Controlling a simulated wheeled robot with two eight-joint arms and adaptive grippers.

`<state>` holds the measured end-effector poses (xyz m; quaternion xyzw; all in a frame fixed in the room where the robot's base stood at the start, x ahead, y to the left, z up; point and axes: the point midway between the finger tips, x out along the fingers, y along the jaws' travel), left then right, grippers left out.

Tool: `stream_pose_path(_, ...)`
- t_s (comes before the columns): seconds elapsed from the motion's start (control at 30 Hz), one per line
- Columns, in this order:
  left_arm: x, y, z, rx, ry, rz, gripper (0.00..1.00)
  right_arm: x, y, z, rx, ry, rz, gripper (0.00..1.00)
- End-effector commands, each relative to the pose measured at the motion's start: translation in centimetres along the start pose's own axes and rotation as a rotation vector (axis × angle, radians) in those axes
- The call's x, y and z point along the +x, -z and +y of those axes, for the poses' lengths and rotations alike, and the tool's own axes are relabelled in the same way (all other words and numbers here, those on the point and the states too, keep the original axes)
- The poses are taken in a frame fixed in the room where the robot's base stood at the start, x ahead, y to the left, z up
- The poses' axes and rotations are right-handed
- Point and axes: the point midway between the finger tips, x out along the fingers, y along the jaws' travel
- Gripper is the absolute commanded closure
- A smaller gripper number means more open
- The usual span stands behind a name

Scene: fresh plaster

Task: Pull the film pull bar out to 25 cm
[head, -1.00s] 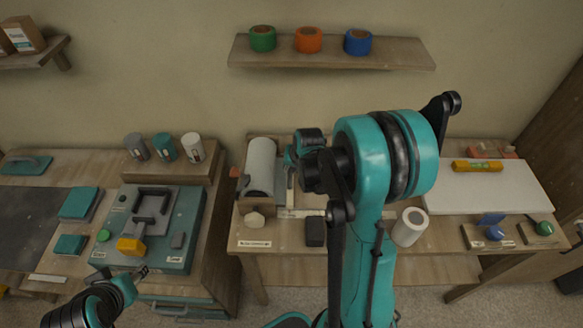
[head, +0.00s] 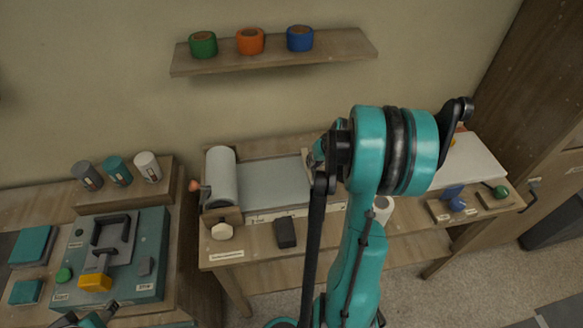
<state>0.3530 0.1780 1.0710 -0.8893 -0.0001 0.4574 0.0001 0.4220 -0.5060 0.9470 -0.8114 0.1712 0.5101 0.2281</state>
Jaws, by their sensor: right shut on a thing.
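The film roll (head: 222,178) is a white cylinder on a wooden holder on the middle table. A pale sheet of film (head: 272,182) lies stretched from the roll to the right. The film pull bar (head: 307,163) shows as a light strip at the film's right end, mostly hidden by my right arm. My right gripper (head: 316,163) is shut on the bar, its fingers largely hidden. A pale marked strip (head: 270,216) runs along the film's front edge; its marks are too small to read. My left gripper (head: 98,314) is partly in view at the bottom left; its jaws are unclear.
A dark block (head: 286,233) and a white knob (head: 222,231) sit at the table's front. A white board (head: 474,158) lies to the right, near blue and green knobbed tools. A teal press (head: 120,255) stands left. A wall shelf (head: 275,52) holds three tape rolls.

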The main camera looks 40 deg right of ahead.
Motion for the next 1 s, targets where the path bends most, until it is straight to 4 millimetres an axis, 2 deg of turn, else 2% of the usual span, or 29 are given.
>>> stream_pose_path(0.03, 0.1, -0.1, 0.0, 0.000, 0.000, 0.000, 0.55, -0.1, 0.1, 1.2, 0.005, -0.002, 0.002, 1.00)
stream_pose_path(0.1, 0.1, -0.1, 0.0, 0.000, 0.000, 0.000, 0.55, -0.3, 0.2, 2.2, 0.003, -0.002, 0.001, 1.00)
stream_pose_path(0.3, 0.2, -0.2, 0.0, 0.000, 0.000, 0.000, 0.55, -0.7, 0.3, 4.0, 0.001, 0.000, 0.000, 1.00)
stream_pose_path(0.73, 0.2, -0.2, 0.0, 0.000, 0.000, 0.000, 0.55, -0.8, 0.4, 4.3, -0.001, 0.000, 0.000, 1.00)
stream_pose_path(0.77, 0.2, -0.2, 0.0, 0.000, 0.000, 0.000, 0.55, -0.8, 0.4, 4.3, -0.001, 0.000, 0.000, 0.79)
stream_pose_path(0.8, 0.2, -0.2, 0.0, 0.000, 0.000, 0.000, 0.55, -0.8, 0.4, 4.3, -0.001, 0.000, 0.000, 0.69)
stream_pose_path(0.83, 0.2, -0.2, 0.0, 0.000, 0.000, 0.000, 0.55, -0.8, 0.4, 4.3, -0.001, 0.000, 0.000, 0.66)
stream_pose_path(1.0, 0.2, -0.2, 0.0, 0.000, 0.000, 0.000, 0.55, -0.8, 0.4, 4.3, -0.001, 0.000, 0.000, 0.66)
